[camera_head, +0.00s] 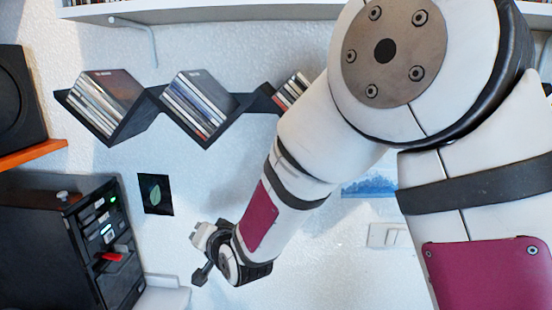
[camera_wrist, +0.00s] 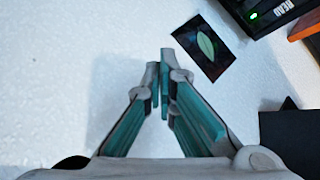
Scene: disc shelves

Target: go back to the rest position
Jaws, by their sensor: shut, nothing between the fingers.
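My gripper (camera_wrist: 160,85) is shut and empty in the wrist view, its two teal-padded fingers meeting at the tips in front of the white wall. In the head view my arm reaches down from the upper right, and its end, seen from behind, is at the lower middle against the wall; the fingers are hard to make out there. A dark card with a green leaf (camera_head: 155,194) is on the wall to the left of my gripper; the leaf card also shows in the wrist view (camera_wrist: 204,46), just beyond and right of the fingertips.
A black zigzag shelf (camera_head: 150,106) holds several disc cases above my gripper. A white shelf (camera_head: 200,12) runs along the top. A black computer tower (camera_head: 35,235) with green lights stands at lower left. A black speaker (camera_head: 20,100) sits on an orange board (camera_head: 32,154).

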